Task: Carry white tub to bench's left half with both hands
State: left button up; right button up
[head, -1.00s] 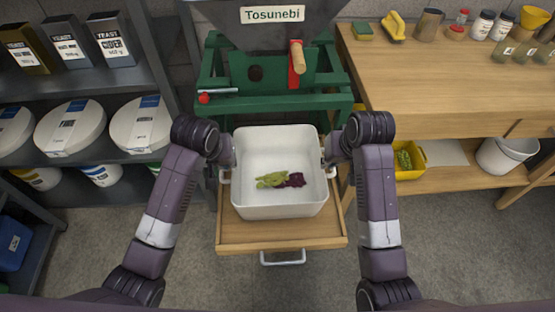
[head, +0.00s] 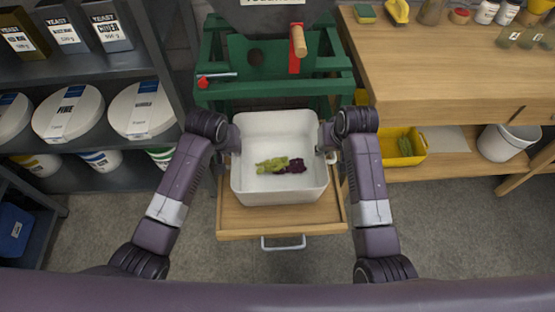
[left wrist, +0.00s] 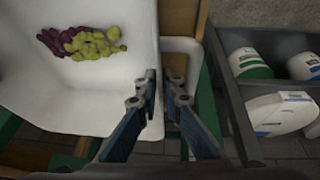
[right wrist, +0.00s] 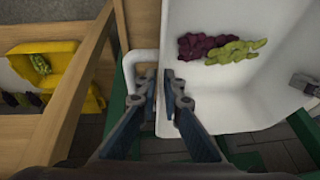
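The white tub (head: 279,186) stands on the wooden slide-out tray (head: 280,221) in the head view. Green and dark purple grapes (head: 281,165) lie inside it. My left gripper (head: 235,150) is at the tub's left side. In the left wrist view its fingers (left wrist: 161,85) are close together, one on each side of the tub wall, beside the white handle (left wrist: 187,48). My right gripper (head: 327,151) is at the right side. In the right wrist view its fingers (right wrist: 161,82) likewise straddle the wall beside the other handle (right wrist: 133,70). Both appear shut on the tub; the contact is partly hidden.
The green machine frame (head: 275,92) stands just behind the tub. The wooden bench (head: 450,75) is at right, clear on its left half except for small items along the back. A yellow bin (head: 400,158) sits underneath. Shelves with white pails (head: 68,115) stand at left.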

pick_arm(q)
jog(key=shift+w+f, duration=0.25)
jog(key=shift+f, duration=0.3)
pick_arm(e)
jog(key=shift+w+a+f, duration=0.1)
jog(key=shift+w+f, duration=0.15)
jog(key=shift+f, duration=0.3)
pick_arm(q)
grip_shut()
pick_arm(e)
grip_shut()
pick_arm(q)
jog(key=shift+r, duration=0.15)
pick_arm(e)
jog(key=shift+r, duration=0.2)
